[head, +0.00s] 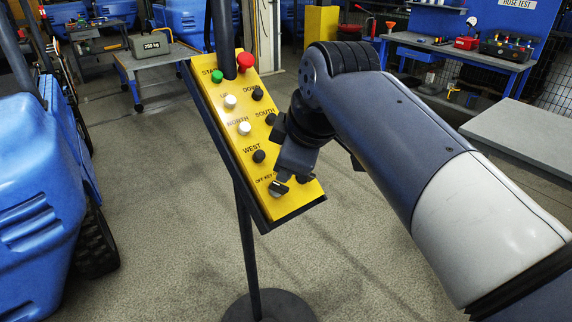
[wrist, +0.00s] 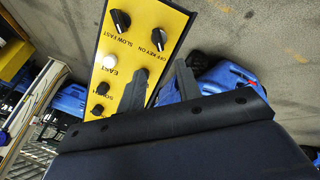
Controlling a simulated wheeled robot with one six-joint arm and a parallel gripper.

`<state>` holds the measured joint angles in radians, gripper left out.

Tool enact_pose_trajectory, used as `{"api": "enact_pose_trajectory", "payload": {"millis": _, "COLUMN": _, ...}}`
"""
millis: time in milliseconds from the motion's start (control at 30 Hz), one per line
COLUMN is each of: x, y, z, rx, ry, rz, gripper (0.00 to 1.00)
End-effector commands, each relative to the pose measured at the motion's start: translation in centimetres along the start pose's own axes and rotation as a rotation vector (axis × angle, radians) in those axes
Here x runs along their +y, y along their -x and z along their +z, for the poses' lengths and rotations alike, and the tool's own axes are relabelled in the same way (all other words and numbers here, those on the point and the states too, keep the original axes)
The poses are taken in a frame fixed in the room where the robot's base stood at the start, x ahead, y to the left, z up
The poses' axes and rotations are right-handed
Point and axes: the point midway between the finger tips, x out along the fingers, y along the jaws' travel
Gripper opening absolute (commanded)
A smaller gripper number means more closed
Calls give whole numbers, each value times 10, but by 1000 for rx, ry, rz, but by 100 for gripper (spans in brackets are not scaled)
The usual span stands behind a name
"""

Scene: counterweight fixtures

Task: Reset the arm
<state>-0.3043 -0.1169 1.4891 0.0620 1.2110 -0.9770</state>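A yellow control panel (head: 222,125) on a black stand fills the middle of the head view, tilted. It bears a red button (head: 245,60), a green button (head: 216,77), several white and black buttons, and an "OFF KEY ON" knob (head: 278,188). My gripper (head: 291,172) is over the panel's lower right and hides some of its controls. In the wrist view, my gripper (wrist: 160,84) shows two fingers apart with nothing held. One finger overlaps a black button (wrist: 142,73); contact is unclear. The "SLOW FAST" knob (wrist: 121,20) is also visible there.
A blue machine (head: 38,200) stands close on the left. A workbench (head: 460,60) with tools is at the back right, and a grey slab (head: 525,135) below it. A 250 kg case (head: 150,45) sits on a low table at the back left. The floor around the stand is clear.

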Motion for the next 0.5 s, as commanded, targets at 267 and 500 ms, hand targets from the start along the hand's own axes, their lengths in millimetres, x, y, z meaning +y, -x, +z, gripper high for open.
{"api": "enact_pose_trajectory", "payload": {"millis": 267, "x": 0, "y": -1, "z": 0, "rx": 0, "ry": 0, "rz": -1, "gripper": 33}}
{"api": "enact_pose_trajectory", "payload": {"millis": 500, "x": -1, "y": -27, "z": 1, "rx": -3, "ry": -1, "rz": -4, "gripper": 33}}
